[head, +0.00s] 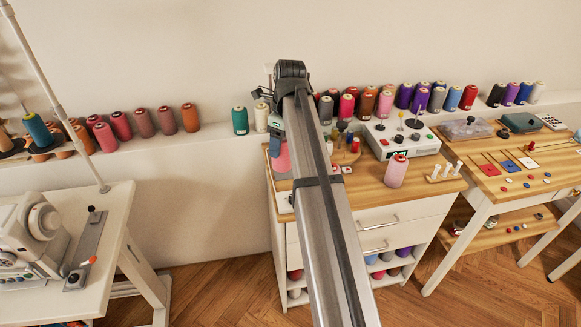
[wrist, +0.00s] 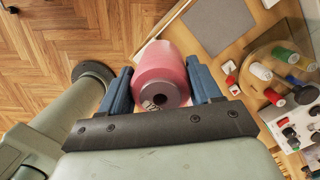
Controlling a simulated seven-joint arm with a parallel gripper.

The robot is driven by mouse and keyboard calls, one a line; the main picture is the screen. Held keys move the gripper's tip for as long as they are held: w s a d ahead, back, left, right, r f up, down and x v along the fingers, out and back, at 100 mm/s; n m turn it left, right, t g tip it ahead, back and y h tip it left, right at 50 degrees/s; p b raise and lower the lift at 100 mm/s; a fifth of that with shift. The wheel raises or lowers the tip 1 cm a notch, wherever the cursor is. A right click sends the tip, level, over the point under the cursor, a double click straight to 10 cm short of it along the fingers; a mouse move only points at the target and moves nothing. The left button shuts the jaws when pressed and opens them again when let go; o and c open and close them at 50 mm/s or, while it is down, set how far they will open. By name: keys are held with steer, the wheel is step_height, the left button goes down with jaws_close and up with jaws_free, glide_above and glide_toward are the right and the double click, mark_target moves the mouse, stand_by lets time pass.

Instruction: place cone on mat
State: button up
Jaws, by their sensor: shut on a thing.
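A pink thread cone (wrist: 162,72) sits between the two blue fingers of my gripper (wrist: 161,88) in the wrist view, its end with the dark hole facing the camera. My gripper is shut on it. In the head view the held cone (head: 281,157) shows left of my arm, over the left part of the wooden cabinet top. A dark grey flat square (wrist: 220,22), which may be the mat, lies on the wood just right of the cone in the wrist view. In the head view my arm hides that area.
A second pink cone (head: 395,171) stands at the cabinet's right front. A white control box (head: 402,140) and a round rack of small spools (wrist: 285,75) are also on the cabinet. Many thread cones line the wall ledge. Wooden floor (wrist: 50,50) shows beyond the cabinet edge.

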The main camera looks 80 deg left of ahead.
steer(key=s+a+f+m, duration=0.2)
steer(key=s+a+f, duration=0.6)
steer(key=s+a, duration=0.45)
steer(key=shift+w+a+f, duration=0.1)
steer(key=shift+w+f, duration=0.55)
steer(key=shift+w, duration=2.3)
steer(key=shift+w+a+f, duration=0.1)
steer(key=shift+w+f, duration=0.55)
steer(key=shift+w, duration=2.35)
steer(key=shift+w+f, duration=0.65)
steer(key=shift+w, duration=2.3)
steer(key=shift+f, duration=0.15)
steer(key=o, duration=1.2)
steer(key=shift+c, duration=0.2)
step_height(320, 180, up, 12)
steer(key=w+d, duration=0.1)
steer(key=shift+w+d, duration=0.15)
